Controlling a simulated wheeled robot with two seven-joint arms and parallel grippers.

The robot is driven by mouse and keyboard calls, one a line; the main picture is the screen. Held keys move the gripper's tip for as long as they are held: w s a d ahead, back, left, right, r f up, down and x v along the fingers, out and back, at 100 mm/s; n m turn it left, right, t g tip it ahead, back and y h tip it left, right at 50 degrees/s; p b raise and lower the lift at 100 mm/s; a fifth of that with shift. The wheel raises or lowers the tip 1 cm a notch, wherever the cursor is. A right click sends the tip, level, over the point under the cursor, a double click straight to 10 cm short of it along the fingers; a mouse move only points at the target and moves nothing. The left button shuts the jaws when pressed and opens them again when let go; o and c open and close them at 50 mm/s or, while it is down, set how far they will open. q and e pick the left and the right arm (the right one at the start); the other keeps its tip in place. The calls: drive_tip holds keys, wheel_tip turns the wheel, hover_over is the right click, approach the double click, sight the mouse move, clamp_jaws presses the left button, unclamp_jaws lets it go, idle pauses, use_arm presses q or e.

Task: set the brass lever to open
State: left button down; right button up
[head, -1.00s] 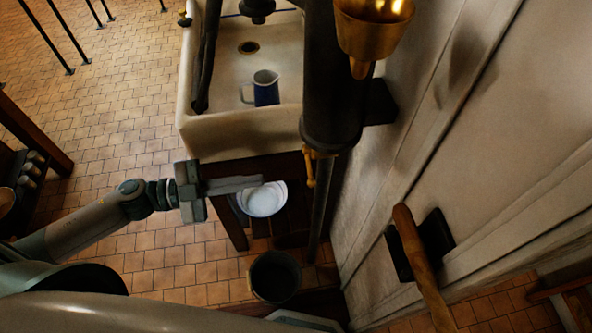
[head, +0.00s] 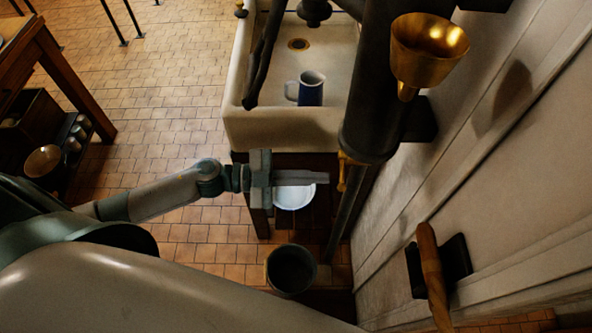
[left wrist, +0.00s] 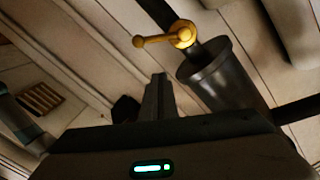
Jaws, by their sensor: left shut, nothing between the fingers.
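The brass lever (head: 343,174) is on the dark pipe below the thick black cylinder, to the right of the sink. In the head view it hangs downward. In the left wrist view the lever (left wrist: 155,40) reaches out from a round brass hub (left wrist: 183,34). My left gripper (head: 326,178) is shut and empty, its fingertips pointing right, close to the lever in the head view. In the left wrist view the shut fingers (left wrist: 158,80) sit below the lever with a gap between them in the picture. I cannot tell the exact distance. My right gripper is not in view.
A white sink (head: 285,132) holds a blue and white jug (head: 311,90). A brass funnel (head: 428,52) is above the black cylinder (head: 375,110). A white basin (head: 293,196) and dark bucket (head: 291,268) are below. A wooden handle (head: 430,265) stands out from the right wall.

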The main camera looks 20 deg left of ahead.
sight(342, 171)
use_arm(q)
drive_tip(key=shift+w+d+f+p, duration=0.3)
drive_tip(key=shift+w+d+f, duration=0.3)
drive_tip(key=shift+w+f, duration=0.3)
drive_tip(key=shift+w+d+f+p, duration=0.3)
drive_tip(key=shift+w+d+f, duration=0.25)
drive_tip(key=shift+w+f, duration=0.25)
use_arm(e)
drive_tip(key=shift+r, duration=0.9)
